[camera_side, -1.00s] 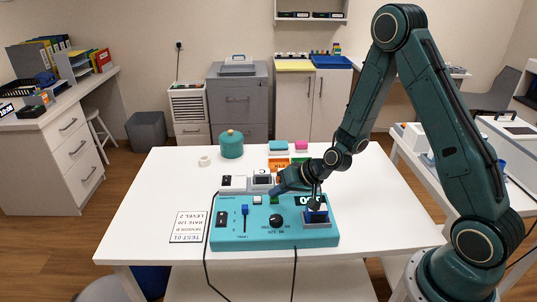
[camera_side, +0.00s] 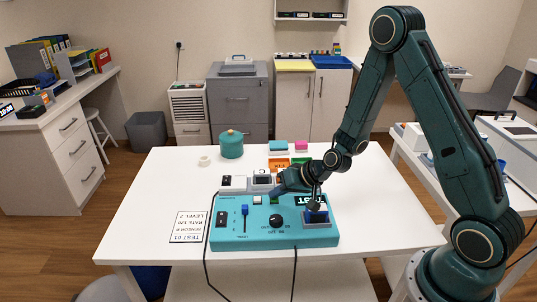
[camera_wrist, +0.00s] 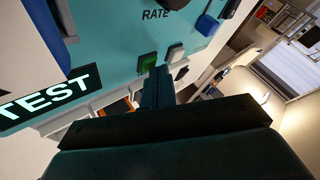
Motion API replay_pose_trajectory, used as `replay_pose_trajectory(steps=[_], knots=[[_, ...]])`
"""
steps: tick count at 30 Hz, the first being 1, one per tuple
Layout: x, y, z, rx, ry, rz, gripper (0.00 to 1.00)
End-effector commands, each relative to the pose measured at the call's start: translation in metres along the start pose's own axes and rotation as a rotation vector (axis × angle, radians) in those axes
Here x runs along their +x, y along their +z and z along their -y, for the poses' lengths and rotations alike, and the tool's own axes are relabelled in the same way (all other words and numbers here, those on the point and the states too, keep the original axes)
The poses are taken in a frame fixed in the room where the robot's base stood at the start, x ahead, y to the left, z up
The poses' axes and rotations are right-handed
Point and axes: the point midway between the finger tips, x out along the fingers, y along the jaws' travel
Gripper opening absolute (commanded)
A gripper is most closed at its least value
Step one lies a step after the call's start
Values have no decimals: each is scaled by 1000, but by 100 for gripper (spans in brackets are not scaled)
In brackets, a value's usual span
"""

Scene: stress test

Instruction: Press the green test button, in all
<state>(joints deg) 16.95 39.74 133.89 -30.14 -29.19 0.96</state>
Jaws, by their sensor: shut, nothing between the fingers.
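The teal control box (camera_side: 258,240) stands on the white table. Its green button (camera_side: 274,200) is small in the side view and partly hidden by my gripper. In the wrist view the green button (camera_wrist: 147,62) shows just beyond my shut fingertips (camera_wrist: 159,70). A grey-white button (camera_wrist: 175,53) sits beside it. My gripper (camera_side: 276,192) is shut and empty, low over the back of the box, at the green button. I cannot tell whether the tips touch it. The display (camera_side: 311,200) reads TEST, and the same display (camera_wrist: 48,98) is lit in the wrist view.
The box also carries a rocker switch (camera_side: 221,218), a blue slider (camera_side: 244,209), a black rate knob (camera_side: 276,220) and a blue-topped part (camera_side: 316,215) at right. A printed card (camera_side: 189,226) lies left of it. Small devices (camera_side: 233,184) stand behind.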

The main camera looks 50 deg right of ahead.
Motion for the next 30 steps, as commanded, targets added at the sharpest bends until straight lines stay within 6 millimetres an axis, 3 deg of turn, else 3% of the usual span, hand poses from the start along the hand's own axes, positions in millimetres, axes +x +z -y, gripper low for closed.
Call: replay_pose_trajectory(steps=[30], knots=[[-15,-11,11,-1,0,0,0]])
